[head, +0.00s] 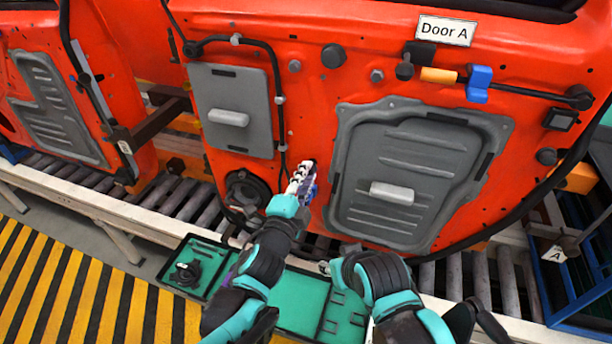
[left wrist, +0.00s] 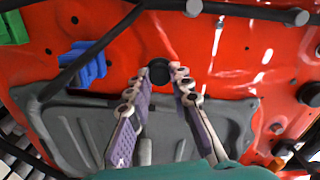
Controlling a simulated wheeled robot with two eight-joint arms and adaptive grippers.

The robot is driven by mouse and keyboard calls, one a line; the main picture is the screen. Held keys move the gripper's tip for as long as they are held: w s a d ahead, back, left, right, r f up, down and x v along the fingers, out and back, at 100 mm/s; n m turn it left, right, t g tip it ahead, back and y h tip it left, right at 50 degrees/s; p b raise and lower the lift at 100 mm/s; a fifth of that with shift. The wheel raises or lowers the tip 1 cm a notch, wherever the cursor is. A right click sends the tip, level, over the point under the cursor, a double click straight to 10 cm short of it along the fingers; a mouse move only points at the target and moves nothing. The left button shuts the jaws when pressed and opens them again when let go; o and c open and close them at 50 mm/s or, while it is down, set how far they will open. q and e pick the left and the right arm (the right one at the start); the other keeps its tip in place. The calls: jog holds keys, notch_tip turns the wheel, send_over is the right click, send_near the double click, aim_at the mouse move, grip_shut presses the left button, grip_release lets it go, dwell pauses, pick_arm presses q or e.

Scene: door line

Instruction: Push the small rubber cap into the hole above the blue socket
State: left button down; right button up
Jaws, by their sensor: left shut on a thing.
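My left gripper (head: 306,172) is in front of the orange-red door, between its two grey panels. In the left wrist view its two fingers (left wrist: 160,75) are shut on a small round black rubber cap (left wrist: 159,72). The cap sits at the fingertips, in front of the red sheet metal. A ribbed blue block (left wrist: 82,65), which looks like the blue socket, is left of the fingers, with a black cable beside it. I cannot make out which hole is meant. My right gripper (head: 323,266) is low over the teal tray, mostly hidden by its arm.
The large grey panel (head: 425,150) has a raised handle; a smaller grey panel (head: 230,110) is to its left. A blue clip (head: 479,82) sits on the cable at upper right. The teal tray (head: 300,302) lies below, by the rollers, with a black cable coil (head: 186,273).

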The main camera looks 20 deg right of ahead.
pick_arm(q)
jog(key=shift+x, duration=0.95)
dwell(0.5)
dwell(0.3)
jog(key=c, duration=1.3)
grip_release()
jog(key=v, duration=2.3)
jog(key=shift+s, duration=0.15)
